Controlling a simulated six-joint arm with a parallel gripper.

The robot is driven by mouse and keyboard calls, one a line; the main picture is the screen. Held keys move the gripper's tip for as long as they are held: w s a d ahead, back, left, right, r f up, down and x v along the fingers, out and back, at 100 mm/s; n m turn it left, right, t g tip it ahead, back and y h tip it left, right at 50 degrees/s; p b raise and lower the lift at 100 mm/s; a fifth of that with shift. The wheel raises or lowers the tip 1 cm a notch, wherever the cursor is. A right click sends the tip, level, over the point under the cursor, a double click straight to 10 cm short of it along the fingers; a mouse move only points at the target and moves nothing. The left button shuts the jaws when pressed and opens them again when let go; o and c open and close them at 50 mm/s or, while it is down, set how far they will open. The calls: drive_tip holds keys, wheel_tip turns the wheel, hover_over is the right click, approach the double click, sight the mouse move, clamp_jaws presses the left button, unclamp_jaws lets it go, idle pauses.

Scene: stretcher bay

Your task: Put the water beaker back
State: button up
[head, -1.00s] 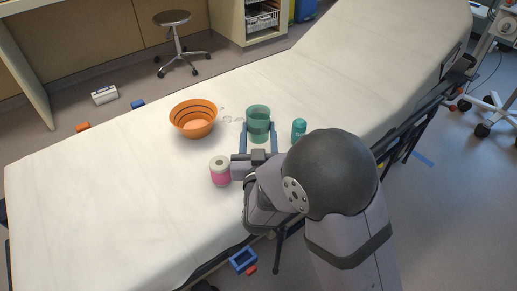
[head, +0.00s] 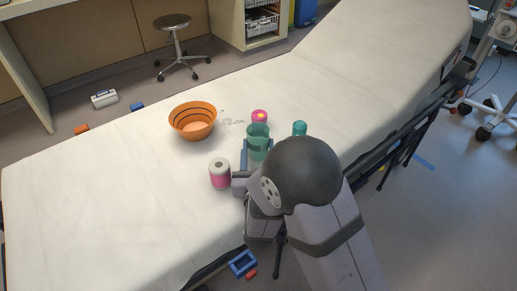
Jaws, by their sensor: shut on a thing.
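The green translucent water beaker (head: 257,135) stands upright near the middle of the stretcher in the head view. My gripper (head: 257,149) is shut on it. Its blue left finger shows along the beaker's left side; the right finger is mostly hidden by my arm. I cannot tell whether the beaker's base touches the sheet, as its lower part is hidden.
On the stretcher (head: 95,205), an orange bowl (head: 193,116) is left of the beaker. A pink-and-white roll (head: 220,177) stands close to my gripper's left. A pink item (head: 260,114) is just behind the beaker, and a teal bottle (head: 299,128) is to its right.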

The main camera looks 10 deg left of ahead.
drive_tip(key=shift+f, duration=0.2)
drive_tip(key=o, duration=1.1)
drive_tip(key=shift+s+d, duration=0.2)
drive_tip(key=shift+s, duration=1)
drive_tip(key=shift+s+d, duration=0.15)
drive_tip(key=shift+s, duration=1.1)
drive_tip(key=shift+s+d, duration=0.2)
drive_tip(key=shift+s, duration=1)
